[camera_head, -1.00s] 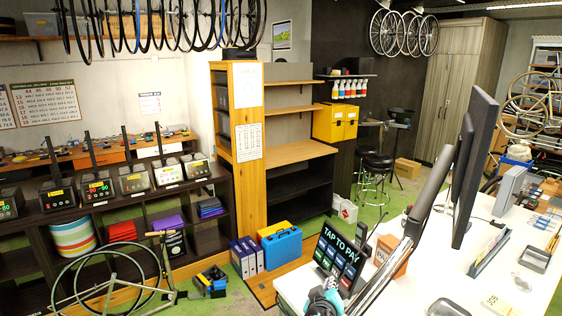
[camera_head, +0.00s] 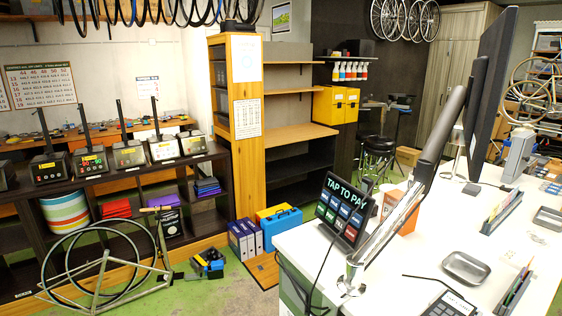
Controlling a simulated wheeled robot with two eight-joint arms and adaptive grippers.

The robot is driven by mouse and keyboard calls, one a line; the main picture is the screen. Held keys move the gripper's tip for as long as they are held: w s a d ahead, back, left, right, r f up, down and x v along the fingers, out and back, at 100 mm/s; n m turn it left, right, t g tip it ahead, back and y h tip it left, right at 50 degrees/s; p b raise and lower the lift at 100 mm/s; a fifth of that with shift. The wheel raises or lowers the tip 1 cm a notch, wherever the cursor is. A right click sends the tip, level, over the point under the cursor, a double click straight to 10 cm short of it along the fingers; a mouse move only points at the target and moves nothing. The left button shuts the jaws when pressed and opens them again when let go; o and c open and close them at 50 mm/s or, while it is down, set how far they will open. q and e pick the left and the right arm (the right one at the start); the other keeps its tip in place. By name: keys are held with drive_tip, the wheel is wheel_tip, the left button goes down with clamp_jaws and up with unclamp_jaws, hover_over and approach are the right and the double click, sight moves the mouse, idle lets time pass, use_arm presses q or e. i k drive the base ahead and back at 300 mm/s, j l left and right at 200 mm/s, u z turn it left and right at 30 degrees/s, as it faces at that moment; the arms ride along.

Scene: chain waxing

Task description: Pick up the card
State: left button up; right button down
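I cannot make out a card for certain. The white desk (camera_head: 425,235) on the right holds a card terminal (camera_head: 452,304) at the bottom edge, partly cut off. A grey metal tray (camera_head: 466,268) lies behind it and looks empty. A black "TAP TO PAY" screen (camera_head: 344,208) stands tilted at the desk's left end. Neither of my grippers is in view.
A monitor (camera_head: 492,90) on a stand and an orange box (camera_head: 402,208) stand on the desk. A pen tray (camera_head: 514,292) lies at the right. A bike frame with wheels (camera_head: 105,265) and a blue case (camera_head: 280,220) stand on the floor left of the desk.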

sight(529, 265)
drive_tip(key=k+l+z, duration=0.1)
drive_tip(key=z, duration=0.25)
drive_tip(key=k+l+z, duration=0.1)
drive_tip(key=z, duration=0.25)
drive_tip(key=k+l+z, duration=0.1)
drive_tip(key=z, duration=0.25)
